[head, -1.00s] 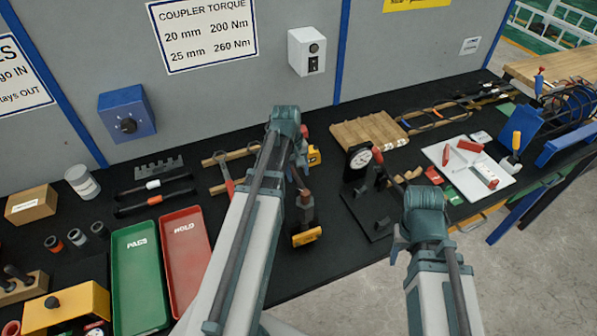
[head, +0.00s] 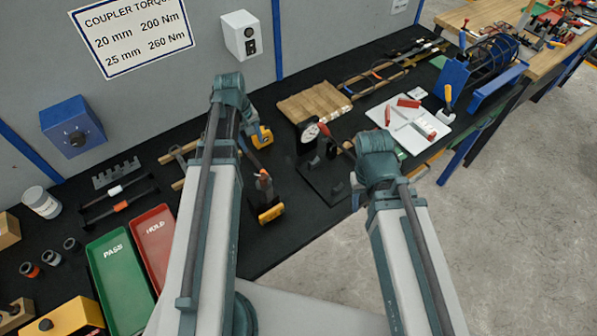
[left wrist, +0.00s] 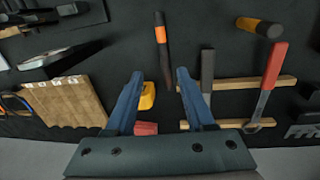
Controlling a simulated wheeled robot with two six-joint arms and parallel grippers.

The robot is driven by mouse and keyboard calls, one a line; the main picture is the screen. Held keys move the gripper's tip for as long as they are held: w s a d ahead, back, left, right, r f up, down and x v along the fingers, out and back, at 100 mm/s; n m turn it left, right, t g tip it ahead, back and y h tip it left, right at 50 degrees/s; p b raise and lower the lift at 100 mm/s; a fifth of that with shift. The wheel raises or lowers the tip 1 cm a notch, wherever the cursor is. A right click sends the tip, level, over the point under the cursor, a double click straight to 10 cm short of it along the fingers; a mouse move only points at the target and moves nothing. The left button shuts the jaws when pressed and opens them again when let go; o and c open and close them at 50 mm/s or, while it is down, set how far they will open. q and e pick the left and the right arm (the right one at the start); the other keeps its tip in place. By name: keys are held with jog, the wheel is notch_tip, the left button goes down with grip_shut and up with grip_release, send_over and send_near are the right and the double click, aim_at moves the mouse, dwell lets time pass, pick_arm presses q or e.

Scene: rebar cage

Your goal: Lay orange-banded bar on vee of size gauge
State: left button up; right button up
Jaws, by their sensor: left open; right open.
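Green PASS (head: 118,278) and red HOLD (head: 153,237) trays lie at the left front. A grey toothed rack (head: 116,172) is behind the bars. A yellow-ended tool (head: 270,213) and wooden block (head: 313,103) lie mid-bench. A white board (head: 408,128) lies to the right.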

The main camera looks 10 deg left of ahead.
pick_arm(q)
jog(key=s+d+m, duration=0.4)
jog(key=d, duration=0.4)
jog(key=s+d+m+y, duration=0.1)
jog(key=s+d+m, duration=0.3)
jog(key=d, duration=0.3)
jog(key=s+d+m+g+y, duration=0.1)
jog(key=s+d+m, duration=0.4)
jog(key=d, duration=0.3)
jog(key=shift+d, duration=0.35)
jog(key=shift+o, duration=0.4)
jog(key=r+n+p, duration=0.2)
jog(key=n, duration=1.2)
send_over(259, 162)
jog(key=shift+h, duration=0.4)
notch_tip(259, 162, down, 9)
jog(key=b, duration=0.9)
jog(key=shift+s, duration=0.1)
